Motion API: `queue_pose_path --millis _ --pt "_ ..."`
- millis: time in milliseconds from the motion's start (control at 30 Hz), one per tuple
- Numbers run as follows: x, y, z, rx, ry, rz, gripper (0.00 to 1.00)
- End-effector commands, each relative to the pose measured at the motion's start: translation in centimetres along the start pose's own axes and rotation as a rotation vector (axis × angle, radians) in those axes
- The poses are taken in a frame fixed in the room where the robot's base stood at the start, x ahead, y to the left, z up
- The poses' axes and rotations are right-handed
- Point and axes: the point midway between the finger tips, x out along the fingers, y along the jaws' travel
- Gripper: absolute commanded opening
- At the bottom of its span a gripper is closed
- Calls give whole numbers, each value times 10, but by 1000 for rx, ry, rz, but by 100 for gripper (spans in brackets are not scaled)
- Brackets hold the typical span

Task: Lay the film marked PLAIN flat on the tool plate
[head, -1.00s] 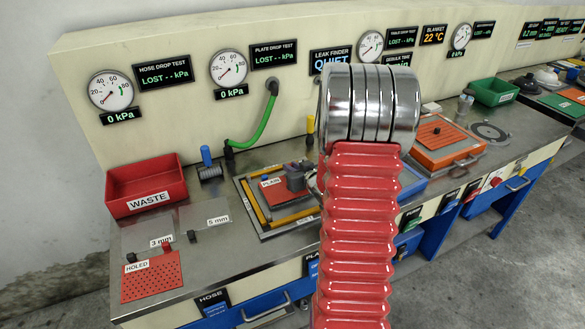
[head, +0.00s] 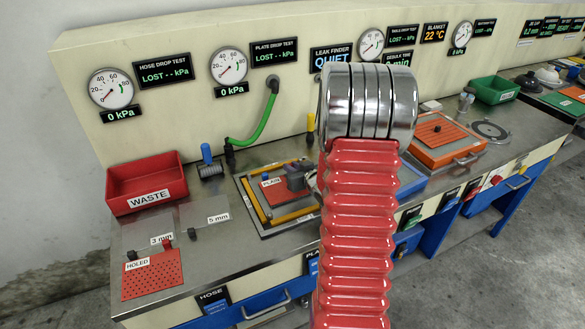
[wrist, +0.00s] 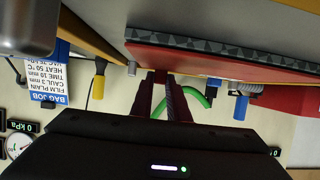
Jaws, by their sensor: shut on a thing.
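The red film marked PLAIN (head: 268,189) shows over the tool plate (head: 250,207), inside a frame of yellow strips. I cannot tell from the head view whether it touches the plate. My gripper (head: 305,176) is at the film's right side, partly hidden behind my red arm. In the wrist view my gripper (wrist: 165,82) is shut at the near edge of a broad red sheet (wrist: 205,62), which looks like the film. A dark grey patterned band (wrist: 215,43) runs along that sheet.
The red WASTE bin (head: 146,183) stands at the left. The red HOLED film (head: 150,280) and clear sheets marked 3 mm (head: 140,232) and 5 mm (head: 200,217) lie in front. A green hose (head: 258,125) hangs behind the plate. An orange unit (head: 440,140) stands to the right.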

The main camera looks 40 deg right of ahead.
Motion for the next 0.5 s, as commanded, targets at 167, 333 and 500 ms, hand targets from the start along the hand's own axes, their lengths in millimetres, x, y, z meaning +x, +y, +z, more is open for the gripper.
queue_pose_path --millis 167,333,500 --pt "0 0 1 0 0 0 0" --pt "1 0 2 0 0 0 17" --pt "1 0 2 0 0 0 29"
